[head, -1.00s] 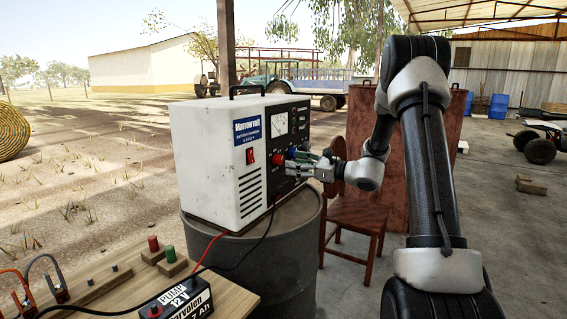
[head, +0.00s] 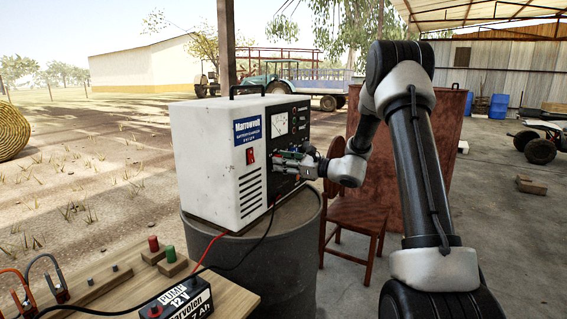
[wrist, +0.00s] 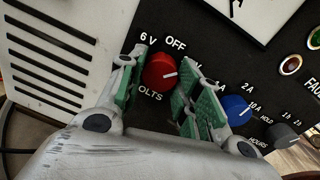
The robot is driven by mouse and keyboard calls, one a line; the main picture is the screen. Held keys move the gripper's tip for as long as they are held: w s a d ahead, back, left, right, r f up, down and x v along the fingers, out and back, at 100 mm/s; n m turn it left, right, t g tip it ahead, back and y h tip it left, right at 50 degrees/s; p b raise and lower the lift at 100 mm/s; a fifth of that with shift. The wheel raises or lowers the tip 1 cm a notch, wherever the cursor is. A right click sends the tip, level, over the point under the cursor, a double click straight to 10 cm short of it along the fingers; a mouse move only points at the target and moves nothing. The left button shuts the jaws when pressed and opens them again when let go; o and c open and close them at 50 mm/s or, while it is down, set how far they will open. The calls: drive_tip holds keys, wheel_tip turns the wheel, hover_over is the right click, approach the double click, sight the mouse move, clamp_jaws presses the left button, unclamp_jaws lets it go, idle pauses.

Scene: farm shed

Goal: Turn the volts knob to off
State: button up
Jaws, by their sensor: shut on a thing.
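The charger (head: 215,160) is a white box with a black front panel, standing on a drum. In the wrist view the red volts knob (wrist: 158,73) sits between the green-padded fingers of my gripper (wrist: 163,68), which is shut on it. The knob's white pointer line points right, toward a label ending in "V" that is partly hidden by the right finger. "OFF" is printed above the knob and "6 V" at its upper left. In the head view my gripper (head: 289,160) is at the panel and hides the knob.
A blue knob (wrist: 236,106) and a grey knob (wrist: 284,135) lie right of my right finger, the blue one close to it. The drum (head: 255,265) stands beside a bench with a 12 V battery (head: 182,300). A wooden chair (head: 358,220) stands behind my wrist.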

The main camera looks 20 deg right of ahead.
drive_tip(key=shift+n+h, duration=0.3)
drive_tip(key=shift+n, duration=4)
drive_tip(key=o, duration=1)
drive_tip(key=shift+o, duration=0.2)
drive_tip(key=v, duration=1.2)
drive_tip(key=shift+d+r, duration=0.1)
